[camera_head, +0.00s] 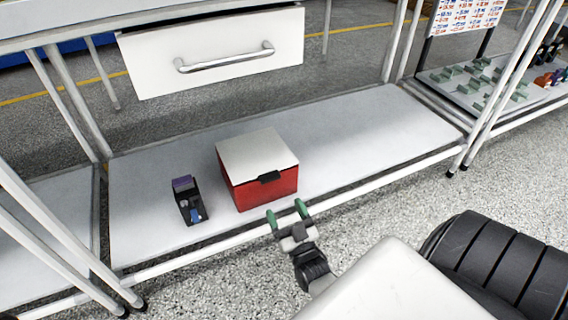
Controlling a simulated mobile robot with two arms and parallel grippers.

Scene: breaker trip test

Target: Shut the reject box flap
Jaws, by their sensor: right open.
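The reject box (262,191) is a red box on the lower shelf of the bench. Its white flap (256,154) lies on top and looks closed or nearly closed; I cannot tell if a thin gap is left. A dark latch (269,177) sits at the flap's front edge. My right gripper (287,214) has green fingertips spread apart, open and empty. It is just in front of the box's lower front, near the shelf edge, and appears apart from it. My left gripper is not in view.
A small black breaker (189,203) with purple and blue parts stands on the shelf (350,135) left of the box. A white drawer (215,55) with a metal handle hangs above. White frame legs stand at both sides. The shelf right of the box is clear.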

